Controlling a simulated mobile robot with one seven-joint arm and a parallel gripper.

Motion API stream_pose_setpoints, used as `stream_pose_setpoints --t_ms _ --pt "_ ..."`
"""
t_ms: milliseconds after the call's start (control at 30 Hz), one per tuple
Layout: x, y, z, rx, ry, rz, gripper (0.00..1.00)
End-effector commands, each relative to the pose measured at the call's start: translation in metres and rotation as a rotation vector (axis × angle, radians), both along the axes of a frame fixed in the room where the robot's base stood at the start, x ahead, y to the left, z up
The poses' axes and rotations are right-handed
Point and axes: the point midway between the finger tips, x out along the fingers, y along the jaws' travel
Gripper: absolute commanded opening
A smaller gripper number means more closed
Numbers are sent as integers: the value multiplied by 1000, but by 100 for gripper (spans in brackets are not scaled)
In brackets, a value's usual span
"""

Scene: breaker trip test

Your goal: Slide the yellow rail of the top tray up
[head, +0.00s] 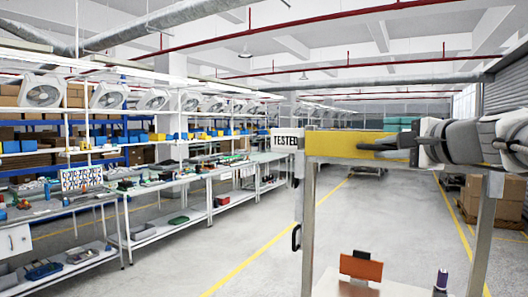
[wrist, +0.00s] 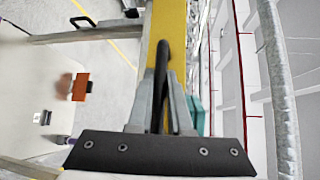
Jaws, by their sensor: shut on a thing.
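The yellow rail (head: 340,146) runs level across the top of a metal frame in the head view. It also shows in the wrist view (wrist: 173,22), running away from my gripper. A dark bar-like handle (wrist: 162,58) stands at the rail in the wrist view. My gripper (head: 378,147) reaches in from the right at the rail's right part. Its fingers (wrist: 163,82) are closed around the dark handle. The exact contact is partly hidden by the fingers. No separate tray can be made out under the rail.
A white "TESTED" sign (head: 286,139) is at the rail's left end. Metal posts (head: 308,220) hold the frame. Below are a pale table top (head: 335,286), an orange block (head: 361,268) and a dark spool (head: 441,279). Workbenches line the left; the floor between is clear.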

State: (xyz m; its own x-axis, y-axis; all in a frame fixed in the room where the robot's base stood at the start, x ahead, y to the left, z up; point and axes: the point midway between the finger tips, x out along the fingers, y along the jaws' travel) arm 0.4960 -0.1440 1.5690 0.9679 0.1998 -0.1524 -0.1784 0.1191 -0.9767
Motion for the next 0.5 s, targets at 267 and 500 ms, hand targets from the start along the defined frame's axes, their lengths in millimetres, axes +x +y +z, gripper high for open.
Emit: stream_pose_setpoints --t_ms 267,500 --pt "-1 0 8 -1 -17 -4 19" --pt "-1 0 7 -2 -13 -2 47"
